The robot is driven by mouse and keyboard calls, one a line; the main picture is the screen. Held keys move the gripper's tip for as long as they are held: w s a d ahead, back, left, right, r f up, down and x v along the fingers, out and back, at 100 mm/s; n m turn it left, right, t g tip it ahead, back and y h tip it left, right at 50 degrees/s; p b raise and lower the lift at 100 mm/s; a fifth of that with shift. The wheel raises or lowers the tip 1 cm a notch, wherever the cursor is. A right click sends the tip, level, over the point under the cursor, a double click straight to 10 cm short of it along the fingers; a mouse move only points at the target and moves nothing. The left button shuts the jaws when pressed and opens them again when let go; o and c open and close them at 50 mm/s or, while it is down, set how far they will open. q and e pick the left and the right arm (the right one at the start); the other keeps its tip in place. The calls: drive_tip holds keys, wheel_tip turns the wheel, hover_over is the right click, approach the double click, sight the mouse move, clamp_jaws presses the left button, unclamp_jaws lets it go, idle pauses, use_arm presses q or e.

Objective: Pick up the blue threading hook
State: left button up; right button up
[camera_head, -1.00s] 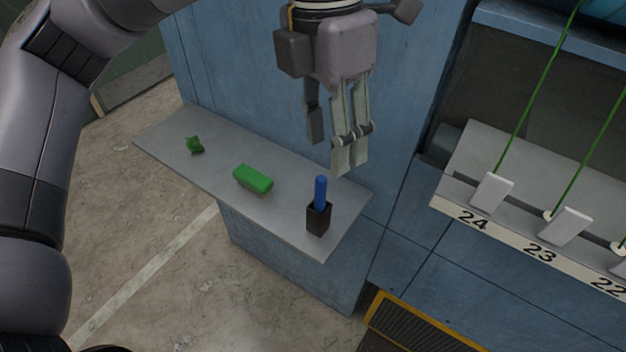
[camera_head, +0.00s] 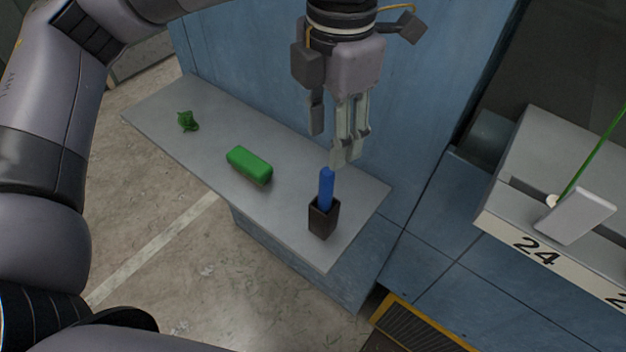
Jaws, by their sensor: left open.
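The blue threading hook (camera_head: 326,190) stands upright in a small dark holder (camera_head: 323,219) near the right end of a grey shelf (camera_head: 285,222). Only its blue upper part shows; its lower part is hidden inside the holder. My left gripper (camera_head: 332,142) hangs fingers down just above and behind the hook in the picture. It is open, with nothing between its fingers, and appears apart from the hook. My right gripper is not in view.
A green block (camera_head: 249,165) and a small crumpled green thing (camera_head: 187,121) lie on the shelf to the left. A blue panel (camera_head: 415,130) rises behind the shelf. At right is a ledge labelled 24 (camera_head: 536,251) with a green thread (camera_head: 596,153).

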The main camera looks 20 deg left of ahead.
sight(327, 173)
use_arm(q)
wheel_tip(327, 173, down, 8)
drive_tip(key=shift+s+r+p, duration=0.1)
drive_tip(key=shift+p, duration=1.05)
drive_tip(key=shift+f+p, duration=0.2)
drive_tip(key=shift+p, duration=0.1)
drive_tip(key=f+p, duration=0.2)
drive_tip(key=f, duration=0.2)
drive_tip(key=shift+a+f+p, duration=0.1)
drive_tip(key=shift+a+p, duration=0.1)
drive_tip(key=shift+p, duration=0.1)
drive_tip(key=shift+w+f, duration=0.2)
drive_tip(key=shift+f, duration=0.1)
drive_tip(key=shift+c, duration=0.4)
clamp_jaws()
